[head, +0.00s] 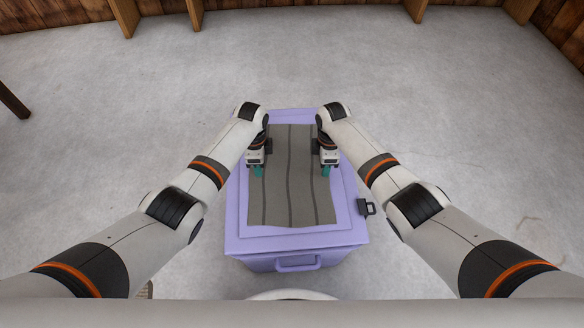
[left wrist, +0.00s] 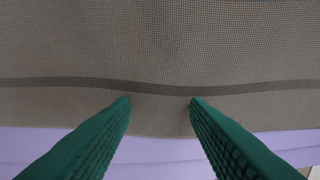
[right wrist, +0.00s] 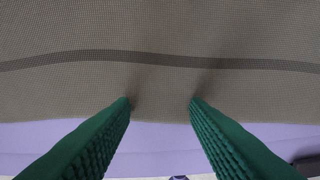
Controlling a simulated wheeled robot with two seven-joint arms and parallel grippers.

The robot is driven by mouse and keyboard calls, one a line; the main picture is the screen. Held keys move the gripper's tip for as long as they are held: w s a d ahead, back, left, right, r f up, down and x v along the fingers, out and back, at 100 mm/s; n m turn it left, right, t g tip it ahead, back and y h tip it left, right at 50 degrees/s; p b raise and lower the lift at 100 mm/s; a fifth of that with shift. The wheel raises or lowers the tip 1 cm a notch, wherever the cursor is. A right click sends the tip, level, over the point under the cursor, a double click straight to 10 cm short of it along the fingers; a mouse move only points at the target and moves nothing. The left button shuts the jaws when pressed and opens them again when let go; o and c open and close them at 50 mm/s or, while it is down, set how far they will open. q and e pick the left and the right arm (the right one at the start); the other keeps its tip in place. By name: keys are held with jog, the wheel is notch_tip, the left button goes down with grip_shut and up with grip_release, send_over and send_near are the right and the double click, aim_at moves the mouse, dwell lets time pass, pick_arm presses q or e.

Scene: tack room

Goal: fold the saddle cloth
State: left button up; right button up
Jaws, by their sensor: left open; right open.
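The saddle cloth (head: 291,190) is grey-brown with darker stripes. It lies spread out flat on a lilac chest (head: 236,218), longer from front to back than from side to side. My left gripper (head: 257,171) is open at the cloth's left edge. In the left wrist view its green fingers (left wrist: 160,100) point at the cloth (left wrist: 160,45) near a dark stripe. My right gripper (head: 326,171) is open at the cloth's right edge. In the right wrist view its fingers (right wrist: 160,100) reach the cloth (right wrist: 160,30) near its edge, where the cloth is slightly creased. Whether the fingers touch it is unclear.
The chest has a handle (head: 297,264) at its front and a dark latch or padlock (head: 366,207) at its right side. Bare grey floor (head: 450,110) surrounds it. Wooden posts and walls stand far back. A dark wooden leg (head: 12,100) shows at the far left.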

pick_arm(q)
jog(key=shift+f, duration=0.15)
grip_shut()
pick_arm(e)
jog(key=shift+f, duration=0.15)
grip_shut()
